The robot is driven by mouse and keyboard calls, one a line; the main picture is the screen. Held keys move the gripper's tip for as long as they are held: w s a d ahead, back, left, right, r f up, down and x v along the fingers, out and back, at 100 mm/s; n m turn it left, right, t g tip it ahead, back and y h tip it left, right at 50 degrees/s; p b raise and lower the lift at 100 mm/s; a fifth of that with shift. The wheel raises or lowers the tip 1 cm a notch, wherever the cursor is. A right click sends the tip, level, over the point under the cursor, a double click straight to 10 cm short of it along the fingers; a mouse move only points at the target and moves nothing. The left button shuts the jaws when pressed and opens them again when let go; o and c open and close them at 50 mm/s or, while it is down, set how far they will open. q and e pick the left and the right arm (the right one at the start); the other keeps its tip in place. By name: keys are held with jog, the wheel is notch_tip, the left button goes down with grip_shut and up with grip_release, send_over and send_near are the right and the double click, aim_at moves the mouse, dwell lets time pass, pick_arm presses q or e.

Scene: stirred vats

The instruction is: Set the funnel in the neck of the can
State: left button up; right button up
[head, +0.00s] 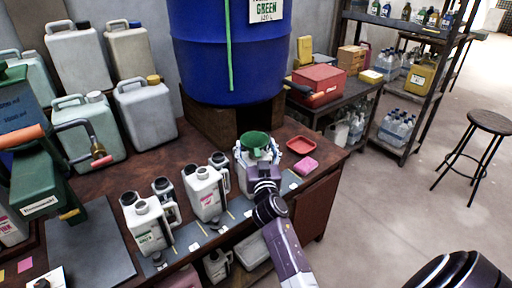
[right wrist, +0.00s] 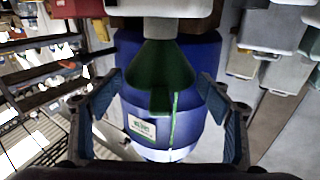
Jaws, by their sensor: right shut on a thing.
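The green funnel (head: 255,140) is at the far right end of the row of white cans, wide mouth up. My right gripper (head: 259,160) is shut on it. In the right wrist view the funnel (right wrist: 160,72) sits between the fingertips (right wrist: 160,98) of the gripper. Its narrow end meets the pale neck (right wrist: 160,27) of a white can (right wrist: 195,14); whether the spout is inside the neck or only lined up with it, I cannot tell. In the head view that can (head: 240,160) is mostly hidden by my gripper. My left gripper is not in view.
A blue vat (head: 228,60) is behind. A red tray (head: 301,145) and a pink sponge (head: 306,165) lie right. Large jugs (head: 148,112) stand back left.

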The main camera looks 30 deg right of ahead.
jog(key=o, duration=1.2)
